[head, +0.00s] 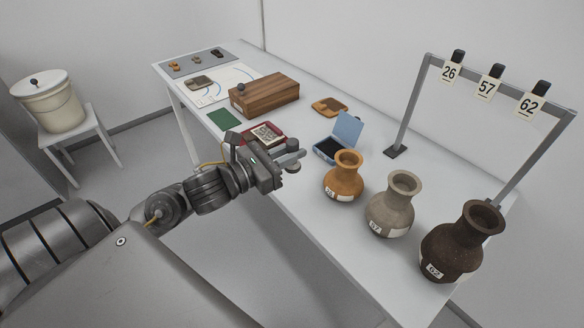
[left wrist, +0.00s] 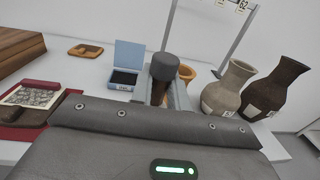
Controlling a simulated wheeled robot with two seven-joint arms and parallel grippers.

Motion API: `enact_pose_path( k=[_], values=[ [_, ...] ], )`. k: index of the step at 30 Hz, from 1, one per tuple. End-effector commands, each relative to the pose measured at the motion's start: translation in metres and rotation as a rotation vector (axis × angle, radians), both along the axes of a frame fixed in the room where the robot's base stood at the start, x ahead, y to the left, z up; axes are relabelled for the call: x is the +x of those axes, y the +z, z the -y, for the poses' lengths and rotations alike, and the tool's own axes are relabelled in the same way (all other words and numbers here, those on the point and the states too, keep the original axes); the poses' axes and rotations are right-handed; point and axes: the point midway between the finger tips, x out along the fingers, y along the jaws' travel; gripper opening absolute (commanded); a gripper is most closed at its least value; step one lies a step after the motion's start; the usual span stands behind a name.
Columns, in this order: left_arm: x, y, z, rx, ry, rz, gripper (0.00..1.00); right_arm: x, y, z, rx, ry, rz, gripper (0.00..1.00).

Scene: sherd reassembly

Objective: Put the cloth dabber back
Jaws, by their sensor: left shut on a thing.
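My left gripper (head: 290,158) is shut on the cloth dabber, above the table near its front edge. In the left wrist view the cloth dabber (left wrist: 164,68) has a dark grey rounded head on a brown handle and stands between the fingers. In the head view it is small and hard to tell from the dark gripper. An open blue ink-pad box (head: 340,134) with a black pad is just beyond the gripper; it also shows in the left wrist view (left wrist: 126,80). A brown wooden rest (head: 329,105) lies behind it. My right gripper is not in view.
Tan, grey and dark brown jars (head: 343,178) (head: 391,205) (head: 463,243) stand right of the gripper. A metal rack (head: 407,105) with numbered tags rises behind them. A wooden box (head: 264,95), red tray (head: 279,142) and green mat (head: 223,119) lie to the left.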

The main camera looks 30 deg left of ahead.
Motion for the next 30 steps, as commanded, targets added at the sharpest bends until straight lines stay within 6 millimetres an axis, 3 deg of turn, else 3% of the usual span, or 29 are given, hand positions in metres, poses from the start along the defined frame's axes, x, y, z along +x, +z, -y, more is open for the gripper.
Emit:
enact_pose_path(
  k=[3, 6, 9, 15, 25, 30],
  values=[
    [0.004, -0.005, -0.003, 0.003, 0.001, 0.002, 0.0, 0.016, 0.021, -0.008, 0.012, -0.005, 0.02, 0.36],
    [0.027, -0.013, -0.018, 0.001, 0.006, -0.002, 0.0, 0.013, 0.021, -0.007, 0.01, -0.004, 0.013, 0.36],
    [0.039, -0.036, -0.025, -0.002, 0.005, -0.005, 0.0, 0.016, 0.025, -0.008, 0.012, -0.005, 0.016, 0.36],
    [0.057, -0.06, -0.036, -0.001, 0.004, -0.001, 0.0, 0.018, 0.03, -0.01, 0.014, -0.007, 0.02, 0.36],
    [0.064, -0.07, -0.04, -0.001, 0.002, 0.0, 0.0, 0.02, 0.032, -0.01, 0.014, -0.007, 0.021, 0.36],
    [0.065, -0.093, -0.041, -0.003, 0.003, -0.004, 0.0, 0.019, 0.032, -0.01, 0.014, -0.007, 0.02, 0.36]
  ],
)
